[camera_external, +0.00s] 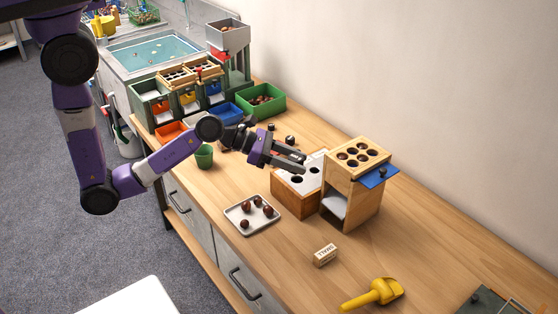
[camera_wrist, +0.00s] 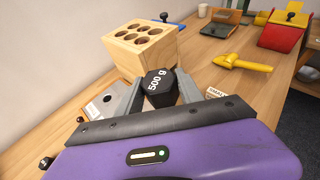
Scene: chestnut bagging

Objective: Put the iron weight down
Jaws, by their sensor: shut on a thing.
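In the external view my gripper (camera_external: 288,156) hangs above the table, near the left of the low wooden box with a pale, holed top (camera_external: 287,193). I cannot make out the weight clearly there. Its lower part is hidden in the wrist view.
A taller wooden stand (camera_external: 350,200) with a holed top and blue slide is to the right. A white tray (camera_external: 234,216) with several chestnuts, a "SMALL" block (camera_external: 325,254) and a yellow scoop (camera_external: 376,294) lie in front. Bare tabletop (camera_external: 285,233) lies between tray and stand.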

